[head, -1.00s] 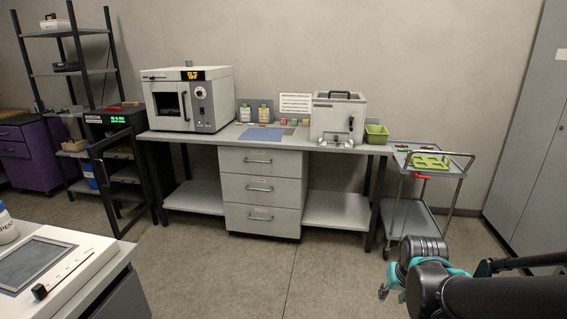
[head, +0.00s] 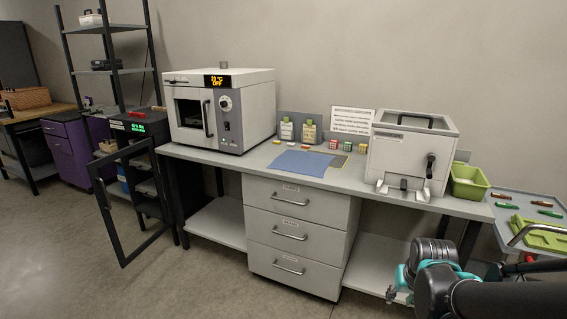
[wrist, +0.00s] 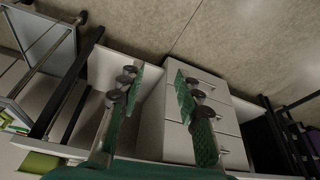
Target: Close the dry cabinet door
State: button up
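The dry cabinet (head: 139,127) is a black unit with a green lit display, left of the workbench in the head view. Its black-framed glass door (head: 108,212) stands open, swung out to the front left, and shelves show inside. My gripper (head: 398,284) is at the lower right of the head view, in front of the bench and far from the door. In the wrist view my gripper (wrist: 157,88) has its two green-padded fingers apart with nothing between them. The cabinet does not show clearly in the wrist view.
The workbench (head: 225,161) carries a white oven (head: 245,110) and a white lidded box (head: 400,155), with drawers (head: 290,237) below. A trolley (head: 530,205) stands at right. Purple drawers (head: 65,160) stand left of the cabinet. The floor (head: 60,275) before the door is clear.

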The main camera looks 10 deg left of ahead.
aim_at(104, 203)
jog(key=i+j+u, duration=0.15)
jog(key=i+u, duration=0.55)
jog(key=u, duration=0.2)
jog(key=i+l+u, duration=0.1)
jog(key=i+u, duration=0.35)
jog(key=i+l+u, duration=0.25)
jog(key=u, duration=0.2)
jog(key=i+l+u, duration=0.8)
jog(key=k+j, duration=0.05)
jog(key=j, duration=0.05)
